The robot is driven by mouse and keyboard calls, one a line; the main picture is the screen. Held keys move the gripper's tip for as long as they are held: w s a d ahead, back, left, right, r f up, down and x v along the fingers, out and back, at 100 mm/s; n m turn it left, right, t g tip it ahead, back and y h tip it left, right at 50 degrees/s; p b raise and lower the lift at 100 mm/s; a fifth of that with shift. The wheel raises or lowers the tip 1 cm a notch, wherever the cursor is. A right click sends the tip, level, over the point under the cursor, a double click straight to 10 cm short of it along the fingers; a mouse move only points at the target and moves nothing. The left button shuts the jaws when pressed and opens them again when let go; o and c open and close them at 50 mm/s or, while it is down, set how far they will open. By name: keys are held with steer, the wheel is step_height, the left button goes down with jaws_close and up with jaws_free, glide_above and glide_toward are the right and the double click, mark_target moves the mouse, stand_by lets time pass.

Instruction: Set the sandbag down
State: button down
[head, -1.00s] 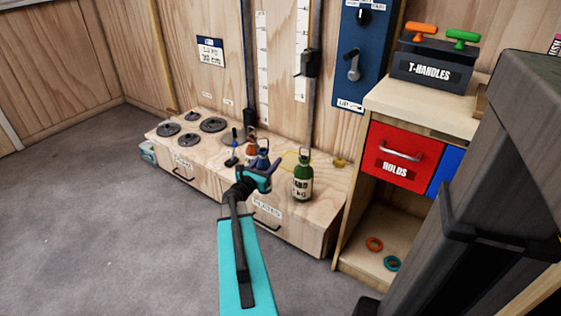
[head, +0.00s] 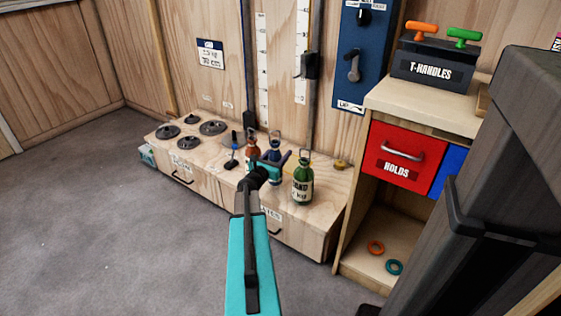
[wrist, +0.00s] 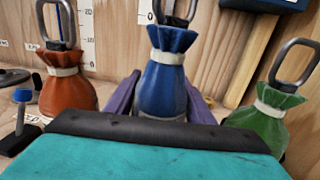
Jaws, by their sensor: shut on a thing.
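A blue sandbag (head: 275,143) with a white neck band and a metal loop is between the jaws of my gripper (head: 278,158). In the wrist view the blue sandbag (wrist: 166,78) is upright between the purple fingers, which are shut on it. It is over the wooden bench (head: 325,212), between an orange sandbag (head: 252,150) and a green sandbag (head: 302,187). Its base is hidden behind my gripper, so I cannot tell whether it touches the bench top.
The orange sandbag (wrist: 66,85) is close on the left and the green sandbag (wrist: 268,115) close on the right. Dark round plates (head: 190,144) lie on the bench's left part. A shelf unit with a red drawer (head: 403,158) stands at the right.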

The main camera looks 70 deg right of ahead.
steer(key=shift+d+r, duration=0.1)
steer(key=shift+s+d+f+b, duration=0.1)
steer(key=shift+d+f+b, duration=0.2)
steer(key=shift+f+b, duration=0.45)
steer(key=shift+s+d+f+b, duration=0.1)
steer(key=shift+d+f+b, duration=0.2)
steer(key=shift+f, duration=0.8)
steer(key=c, duration=0.8)
jaws_free()
steer(key=shift+f, duration=0.15)
steer(key=shift+c, duration=0.2)
steer(key=shift+a, duration=0.15)
